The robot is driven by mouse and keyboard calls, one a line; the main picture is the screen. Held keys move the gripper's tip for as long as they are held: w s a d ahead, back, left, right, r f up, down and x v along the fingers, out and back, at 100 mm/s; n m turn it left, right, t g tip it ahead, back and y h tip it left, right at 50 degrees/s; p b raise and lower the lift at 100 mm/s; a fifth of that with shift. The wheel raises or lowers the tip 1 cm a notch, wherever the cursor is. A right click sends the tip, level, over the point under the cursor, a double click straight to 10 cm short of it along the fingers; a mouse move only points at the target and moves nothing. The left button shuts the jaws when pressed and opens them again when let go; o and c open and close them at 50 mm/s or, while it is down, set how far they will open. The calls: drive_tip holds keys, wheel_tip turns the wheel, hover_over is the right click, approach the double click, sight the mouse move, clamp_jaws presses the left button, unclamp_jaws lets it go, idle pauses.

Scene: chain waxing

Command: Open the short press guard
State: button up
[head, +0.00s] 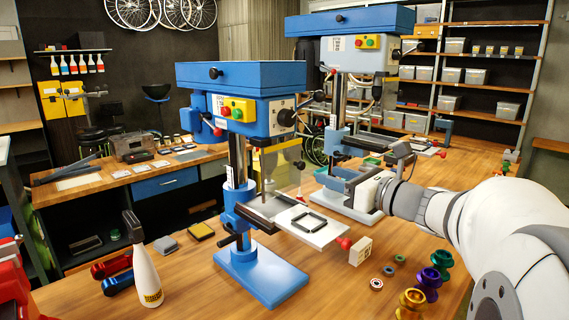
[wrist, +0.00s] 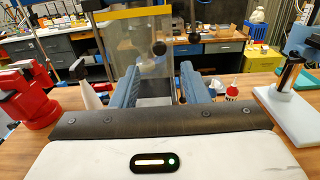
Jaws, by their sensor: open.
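The short press (head: 240,110) is the blue drill press at the front of the bench. Its guard (head: 280,165) is a clear panel with a yellow top edge, hanging upright by the spindle. In the wrist view the guard (wrist: 150,55) stands ahead of my gripper (wrist: 158,76), with a dark round knob (wrist: 158,47) just above the gap between the fingertips. My blue fingers are open with nothing seen between them but the view of the panel. In the head view my gripper (head: 337,181) is right of the guard; contact cannot be told.
The taller press (head: 358,55) stands close behind. A spray bottle (head: 147,270), a small pale block (head: 360,251) and coloured spools (head: 428,282) stand on the bench. A red vise (wrist: 28,95) is at left in the wrist view.

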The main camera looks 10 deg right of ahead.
sight(303, 166)
drive_tip(key=p+x, duration=0.1)
drive_tip(key=x, duration=0.6)
drive_tip(key=shift+w+a, duration=0.1)
drive_tip(key=shift+c, duration=0.5)
clamp_jaws()
